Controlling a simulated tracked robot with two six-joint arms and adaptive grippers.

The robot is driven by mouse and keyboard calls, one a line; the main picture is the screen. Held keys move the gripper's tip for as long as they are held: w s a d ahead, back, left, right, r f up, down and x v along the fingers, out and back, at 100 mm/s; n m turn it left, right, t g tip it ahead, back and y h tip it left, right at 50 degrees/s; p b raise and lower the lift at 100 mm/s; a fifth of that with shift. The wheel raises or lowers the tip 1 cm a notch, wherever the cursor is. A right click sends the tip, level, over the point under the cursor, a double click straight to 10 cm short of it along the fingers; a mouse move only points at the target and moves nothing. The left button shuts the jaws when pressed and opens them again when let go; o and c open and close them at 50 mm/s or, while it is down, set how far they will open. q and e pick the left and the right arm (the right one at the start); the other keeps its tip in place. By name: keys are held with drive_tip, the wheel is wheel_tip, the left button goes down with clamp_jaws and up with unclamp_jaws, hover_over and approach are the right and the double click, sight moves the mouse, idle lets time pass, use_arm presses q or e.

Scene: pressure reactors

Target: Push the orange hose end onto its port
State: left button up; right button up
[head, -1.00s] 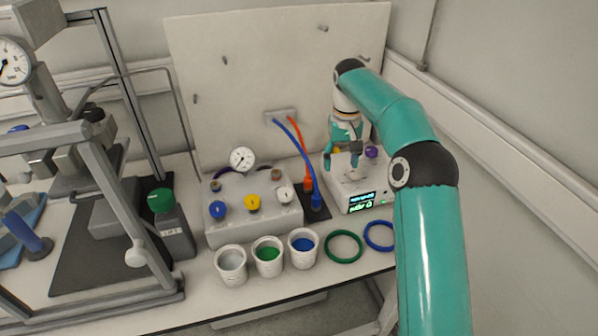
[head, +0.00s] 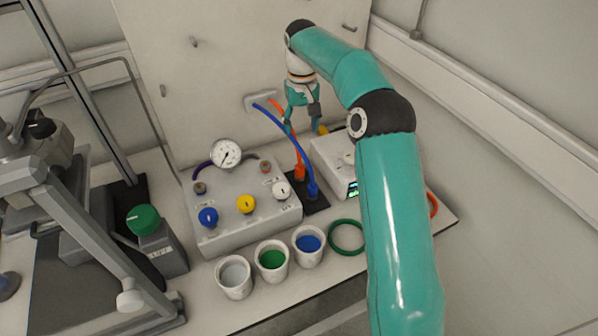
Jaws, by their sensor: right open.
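The orange hose (head: 283,115) runs down from a wall bracket. Its orange end (head: 300,172) stands upright on a small black pad, beside the blue hose end (head: 312,190). My right gripper (head: 303,124) is open and empty, pointing down above and behind the orange end, close to the hoses. The picture does not show clearly whether it touches the orange hose. The grey control box (head: 240,215) has a gauge, knobs and small fittings on top, one of them reddish (head: 265,167). I cannot tell which fitting is the orange hose's port. My left gripper is out of view.
A white device (head: 333,163) with a display stands right of the hoses, partly behind my right arm. White cups (head: 236,278) and a green ring (head: 346,237) lie in front. A green-capped unit (head: 145,222) and metal frame stand left. The back panel (head: 215,75) is close behind.

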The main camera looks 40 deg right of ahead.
sight(300, 166)
wheel_tip(300, 166, down, 11)
drive_tip(key=shift+s+f, duration=0.1)
idle(0.4)
drive_tip(key=shift+a+f+p, duration=0.15)
drive_tip(key=shift+f+p, duration=0.25)
drive_tip(key=shift+f, duration=0.9)
drive_tip(key=shift+a+f+p, duration=0.1)
drive_tip(key=shift+f+p, duration=0.25)
drive_tip(key=shift+f, duration=0.9)
clamp_jaws()
drive_tip(key=shift+r, duration=0.1)
